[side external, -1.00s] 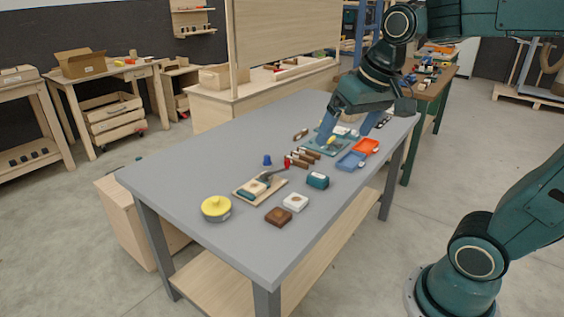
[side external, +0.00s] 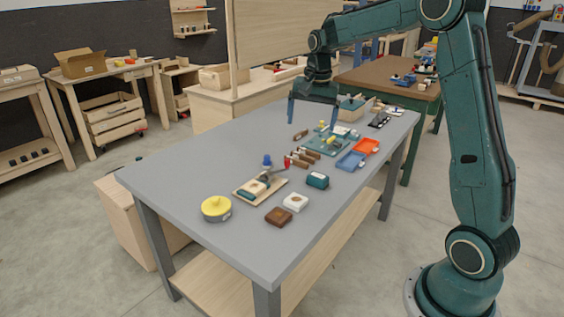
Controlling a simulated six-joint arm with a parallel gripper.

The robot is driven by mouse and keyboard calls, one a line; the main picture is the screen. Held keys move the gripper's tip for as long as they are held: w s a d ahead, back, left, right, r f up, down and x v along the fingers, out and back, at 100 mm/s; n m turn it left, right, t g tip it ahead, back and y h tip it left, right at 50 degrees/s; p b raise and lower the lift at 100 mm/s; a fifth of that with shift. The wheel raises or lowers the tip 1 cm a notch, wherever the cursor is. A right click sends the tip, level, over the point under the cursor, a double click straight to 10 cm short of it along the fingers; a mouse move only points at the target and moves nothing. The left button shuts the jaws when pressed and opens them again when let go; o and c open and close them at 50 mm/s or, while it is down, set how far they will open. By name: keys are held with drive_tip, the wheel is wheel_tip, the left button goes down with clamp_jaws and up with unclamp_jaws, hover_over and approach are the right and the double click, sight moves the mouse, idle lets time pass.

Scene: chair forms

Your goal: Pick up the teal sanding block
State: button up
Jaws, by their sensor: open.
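The teal sanding block (side external: 317,181) sits on the grey table near its right-hand long edge, with a pale patch on its near end. My gripper (side external: 313,120) is open above the far half of the table. Its two blue fingers point down and are spread wide with nothing between them. It is well apart from the block, farther back and higher. The block is in full view.
Beside the block are a white block (side external: 295,202), a brown block (side external: 278,216), a wooden board with a tool (side external: 273,192) and wooden-handled tools (side external: 302,158). A blue tray (side external: 350,161) and orange tray (side external: 366,146) lie behind. A yellow-lidded tin (side external: 216,208) stands in front.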

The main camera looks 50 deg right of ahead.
drive_tip(key=w+d+f+m, duration=0.1)
drive_tip(key=d+f+m, duration=0.1)
drive_tip(key=d+f, duration=0.4)
drive_tip(key=w+d+f+m+g, duration=0.1)
drive_tip(key=w+d+f+m, duration=0.1)
drive_tip(key=d+f, duration=0.3)
drive_tip(key=shift+w+d+f+m+y, duration=0.35)
drive_tip(key=shift+f+m, duration=0.15)
drive_tip(key=shift+f, duration=0.15)
drive_tip(key=shift+f, duration=0.1)
hover_over(318, 175)
wheel_tip(318, 175, down, 8)
drive_tip(key=shift+w+a+f, duration=0.1)
drive_tip(key=shift+a+f, duration=0.05)
drive_tip(key=shift+f, duration=0.05)
drive_tip(key=shift+s+f, duration=0.2)
drive_tip(key=shift+f, duration=2.35)
